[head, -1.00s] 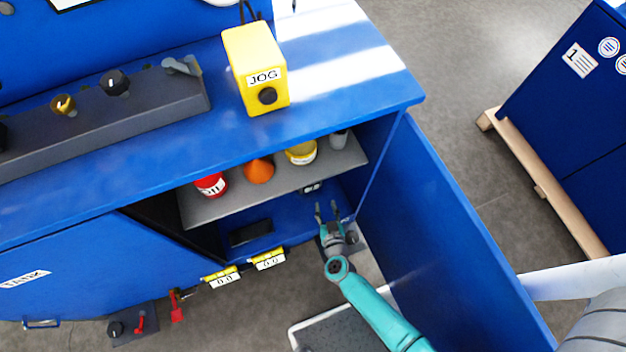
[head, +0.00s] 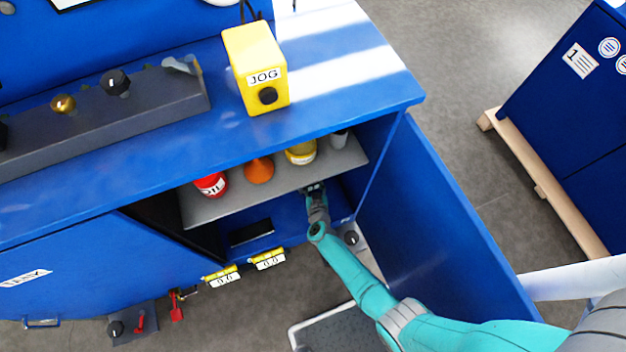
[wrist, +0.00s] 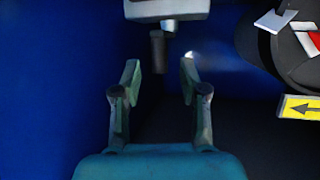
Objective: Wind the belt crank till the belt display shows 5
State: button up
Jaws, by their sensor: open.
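My gripper (wrist: 160,74) is open, its two fingers apart with nothing between them. In the head view it reaches into the open cabinet (head: 374,175) under the shelf, its fingertips mostly hidden. In the wrist view a short dark handle (wrist: 158,50) hangs below a pale grey block (wrist: 152,10), just beyond the fingertips and roughly centred between them. It may be the crank's grip; I cannot tell for sure. Two yellow-framed displays (head: 222,277) and (head: 268,259) sit at the cabinet's lower front; both seem to read 0.0. Which is the belt's I cannot tell.
A dark round part (wrist: 295,45) and a yellow arrow label (wrist: 300,107) are at the right in the wrist view. The open blue door (head: 450,240) stands right of my arm.

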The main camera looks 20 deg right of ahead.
jog(key=shift+x, duration=1.35)
grip_shut()
